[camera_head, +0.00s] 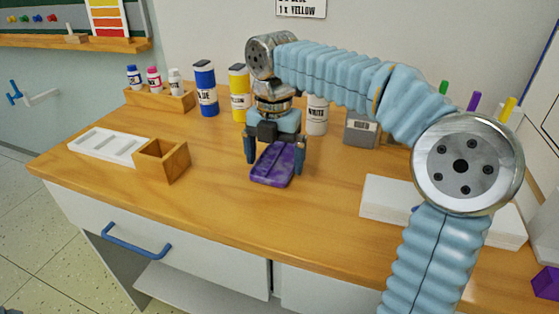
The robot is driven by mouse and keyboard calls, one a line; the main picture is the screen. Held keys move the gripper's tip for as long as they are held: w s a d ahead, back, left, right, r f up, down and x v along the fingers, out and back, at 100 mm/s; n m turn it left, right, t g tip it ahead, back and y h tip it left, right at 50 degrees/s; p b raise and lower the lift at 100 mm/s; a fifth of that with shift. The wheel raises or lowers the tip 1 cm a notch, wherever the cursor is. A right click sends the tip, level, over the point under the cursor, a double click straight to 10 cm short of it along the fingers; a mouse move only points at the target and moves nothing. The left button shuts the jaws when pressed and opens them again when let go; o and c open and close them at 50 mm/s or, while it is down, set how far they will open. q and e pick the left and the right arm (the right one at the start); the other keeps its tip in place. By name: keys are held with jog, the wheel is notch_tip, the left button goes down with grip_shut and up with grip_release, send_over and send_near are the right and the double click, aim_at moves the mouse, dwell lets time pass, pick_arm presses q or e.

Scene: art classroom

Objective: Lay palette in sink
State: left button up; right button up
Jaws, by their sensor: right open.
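A purple, flat, rectangular piece with shallow hollows, which looks like the palette (275,166), lies on the wooden counter near its middle. My right gripper (276,163) points down over it. Its two dark blue fingers are apart, one at each side of the purple piece, and the gripper is open. I cannot tell if the fingers touch it. The far end of the piece is partly hidden under the gripper. No sink basin shows; a tap (36,97) with a blue handle is on the wall at the far left. My left gripper is not in view.
A white slotted tray (84,145) and an open wooden box (161,160) are at the counter's left. Blue (205,88) and yellow (238,92) paint bottles stand behind the gripper. A white flat block (385,198) is at the right. The counter's front middle is clear.

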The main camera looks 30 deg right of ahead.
jog(key=shift+f, duration=0.4)
jog(key=c, duration=0.8)
jog(key=shift+r, duration=0.1)
